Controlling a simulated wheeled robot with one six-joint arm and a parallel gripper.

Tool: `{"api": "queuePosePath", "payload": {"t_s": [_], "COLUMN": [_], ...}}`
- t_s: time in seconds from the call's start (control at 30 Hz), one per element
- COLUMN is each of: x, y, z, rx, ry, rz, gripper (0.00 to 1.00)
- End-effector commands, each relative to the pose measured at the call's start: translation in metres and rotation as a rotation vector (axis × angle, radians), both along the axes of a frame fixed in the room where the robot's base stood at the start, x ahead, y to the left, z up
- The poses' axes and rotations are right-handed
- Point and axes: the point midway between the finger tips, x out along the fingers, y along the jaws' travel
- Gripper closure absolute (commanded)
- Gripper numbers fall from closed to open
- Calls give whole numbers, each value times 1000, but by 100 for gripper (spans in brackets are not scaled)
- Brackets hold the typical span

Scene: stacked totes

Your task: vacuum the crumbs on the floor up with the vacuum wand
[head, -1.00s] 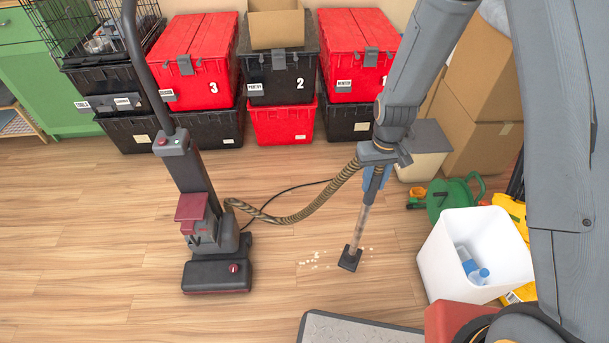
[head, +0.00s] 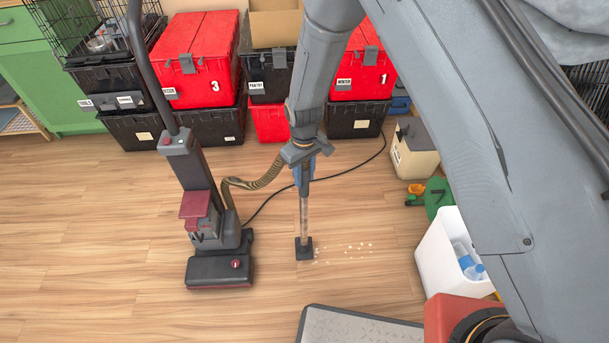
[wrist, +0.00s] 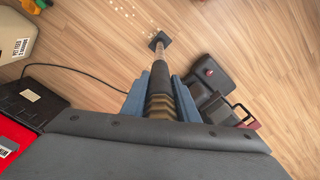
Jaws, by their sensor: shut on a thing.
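My gripper (head: 304,170) is shut on the upper part of the vacuum wand (head: 304,212) and holds it nearly upright. In the wrist view my blue fingers (wrist: 160,98) sit on both sides of the wand's dark and ribbed grip. The wand's dark square nozzle (head: 304,248) is at the floor; whether it touches is hard to tell. Pale crumbs (head: 345,250) lie scattered on the wood floor just right of the nozzle. In the wrist view the crumbs (wrist: 124,9) show at the top edge, left of the nozzle (wrist: 158,40).
The upright vacuum body (head: 218,270) stands left of the wand, joined by a ribbed hose (head: 262,183). A black cord (head: 350,172) crosses the floor behind. Stacked totes (head: 200,75) line the wall. A white bin (head: 435,260) stands right; a grey platform (head: 355,330) is in front.

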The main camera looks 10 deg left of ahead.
Motion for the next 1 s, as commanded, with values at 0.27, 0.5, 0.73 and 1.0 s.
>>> {"api": "queuePosePath", "payload": {"t_s": [0.27,0.5,0.73,1.0], "x": [0,0,0,2], "y": [-1,-1,-1,-9], "z": [0,-17,-33,-43], "rx": [1,0,1,1], "ry": [-1,0,-1,-1], "rz": [-1,-2,-2,-3], "gripper": [100,100,100,100]}}
